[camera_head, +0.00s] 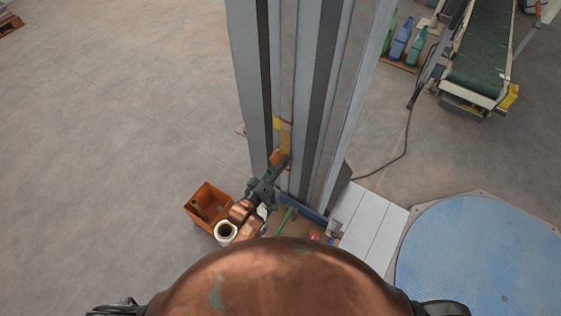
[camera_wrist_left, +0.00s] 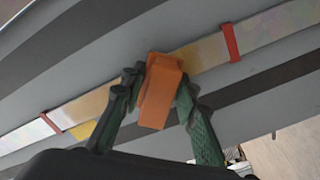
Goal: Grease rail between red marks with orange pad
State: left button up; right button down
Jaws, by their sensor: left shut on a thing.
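The orange pad (camera_wrist_left: 160,92) is held between the fingers of my left gripper (camera_wrist_left: 158,100) in the left wrist view. The pad lies over the pale rail strip (camera_wrist_left: 208,52) and appears to touch it, though contact cannot be told for sure. One red mark (camera_wrist_left: 231,42) crosses the rail on the right and another red mark (camera_wrist_left: 50,123) on the left; the pad is between them. In the head view my left gripper (camera_head: 278,166) is at the lower part of the tall column, with the pad (camera_head: 278,157) at its tips. My right gripper is not in view.
The grey column (camera_head: 325,90) rises in front of me. A yellow patch (camera_head: 276,123) is on it. A blue round plate (camera_head: 480,260) is at right, a conveyor (camera_head: 487,55) behind. Floor at left is clear.

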pick_arm(q)
notch_tip(320, 180, down, 6)
jog(key=b, duration=0.3)
jog(key=shift+b, duration=0.35)
jog(key=p+v, duration=0.2)
jog(key=v, duration=0.4)
jog(key=shift+p, duration=0.3)
dwell(0.4)
